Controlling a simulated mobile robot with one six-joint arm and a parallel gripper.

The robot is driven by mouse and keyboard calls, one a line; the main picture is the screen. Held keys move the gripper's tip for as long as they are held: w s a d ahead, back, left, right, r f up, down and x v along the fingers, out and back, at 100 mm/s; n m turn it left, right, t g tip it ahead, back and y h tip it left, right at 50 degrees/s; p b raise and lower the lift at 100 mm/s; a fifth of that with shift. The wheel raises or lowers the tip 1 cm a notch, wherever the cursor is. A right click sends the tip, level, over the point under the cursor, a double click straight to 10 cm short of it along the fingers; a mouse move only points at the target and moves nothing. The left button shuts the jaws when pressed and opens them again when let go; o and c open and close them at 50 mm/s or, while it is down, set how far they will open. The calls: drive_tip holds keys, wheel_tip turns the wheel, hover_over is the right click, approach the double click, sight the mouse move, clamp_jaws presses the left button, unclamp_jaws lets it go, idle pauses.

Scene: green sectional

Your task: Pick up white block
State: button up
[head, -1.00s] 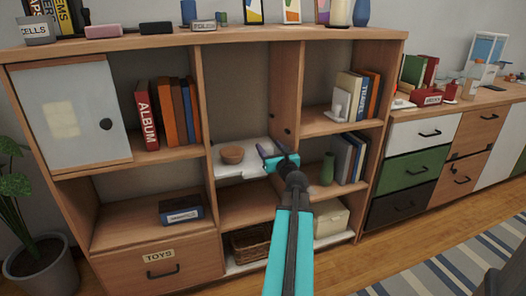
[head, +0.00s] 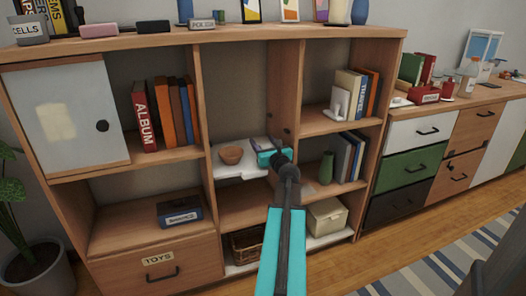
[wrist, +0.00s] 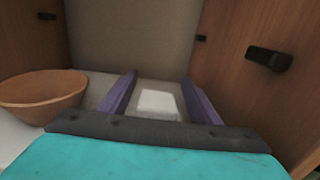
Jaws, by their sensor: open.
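The white block (wrist: 158,103) lies on the white shelf board in the middle cubby, seen in the wrist view between my gripper's two purple fingers. The fingers stand apart on its left and right, with a gap on each side. My gripper (wrist: 160,92) is open and empty; whether the fingertips reach past the block is hard to tell. In the head view my gripper (head: 271,148) reaches into the middle cubby, and the block is hidden there behind it.
A brown bowl (wrist: 42,92) sits just left of the fingers on the white shelf board (head: 230,172); it also shows in the head view (head: 231,155). Wooden cubby walls stand close on both sides, with black knobs (wrist: 268,58) on the right one.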

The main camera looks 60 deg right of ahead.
drive_tip(key=shift+w, duration=0.1)
idle(0.4)
drive_tip(key=c, duration=1.1)
drive_tip(key=shift+a+r, duration=0.1)
drive_tip(key=shift+r, duration=0.1)
drive_tip(key=shift+a+r+p, duration=0.2)
drive_tip(key=shift+r+p, duration=0.2)
drive_tip(key=shift+p, duration=0.05)
wheel_tip(320, 180, up, 10)
drive_tip(key=p, duration=0.4)
drive_tip(key=a, duration=0.8)
drive_tip(key=shift+s+a+b, duration=0.2)
drive_tip(key=shift+a+b, duration=0.2)
drive_tip(key=shift+a+b, duration=0.25)
drive_tip(key=shift+b, duration=0.5)
drive_tip(key=a+b, duration=0.1)
drive_tip(key=b, duration=0.4)
drive_tip(key=shift+a, duration=0.25)
